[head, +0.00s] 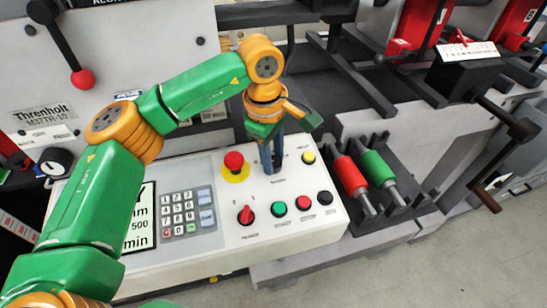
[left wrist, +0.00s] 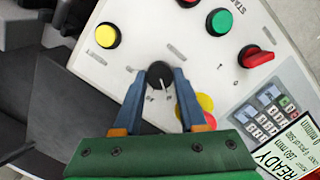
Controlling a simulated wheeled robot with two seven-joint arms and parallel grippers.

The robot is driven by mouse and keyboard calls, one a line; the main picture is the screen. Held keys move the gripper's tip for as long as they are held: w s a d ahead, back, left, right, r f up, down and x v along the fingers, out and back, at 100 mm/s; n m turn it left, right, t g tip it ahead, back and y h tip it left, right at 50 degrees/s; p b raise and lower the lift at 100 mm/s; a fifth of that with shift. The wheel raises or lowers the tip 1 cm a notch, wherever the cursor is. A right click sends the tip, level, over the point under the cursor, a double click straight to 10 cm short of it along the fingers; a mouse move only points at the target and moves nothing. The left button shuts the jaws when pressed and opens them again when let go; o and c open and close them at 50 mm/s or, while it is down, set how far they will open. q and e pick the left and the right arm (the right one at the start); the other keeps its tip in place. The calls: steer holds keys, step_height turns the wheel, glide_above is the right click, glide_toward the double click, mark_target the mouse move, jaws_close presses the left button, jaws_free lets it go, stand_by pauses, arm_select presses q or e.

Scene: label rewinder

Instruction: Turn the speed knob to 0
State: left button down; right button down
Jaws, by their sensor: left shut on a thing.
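The speed knob (left wrist: 160,76) is a round black knob with a pale pointer line, on the white control panel (head: 290,238). In the left wrist view it sits between the two blue-grey fingertips of my left gripper (left wrist: 158,80), which is shut on it. In the head view my left gripper (head: 271,165) reaches down to the panel's upper part, and its fingers largely hide the knob. The pointer slants slightly in the wrist view; the scale marks around the knob are too small to read. My right gripper is not in view.
A red emergency stop (head: 234,161) on a yellow ring stands left of the gripper, a yellow button (head: 308,157) right of it. Below are a red selector switch (head: 246,215) and several buttons. A keypad (head: 187,213) and a display (head: 140,220) lie left. Red and green rollers (head: 350,175) stand right.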

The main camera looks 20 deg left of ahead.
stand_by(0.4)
arm_select(q)
steer(key=shift+c, duration=2.3)
jaws_free()
steer(key=r, duration=0.7)
steer(key=shift+s+a+r, duration=0.1)
steer(key=shift+s+a, duration=0.1)
steer(key=shift+s, duration=0.15)
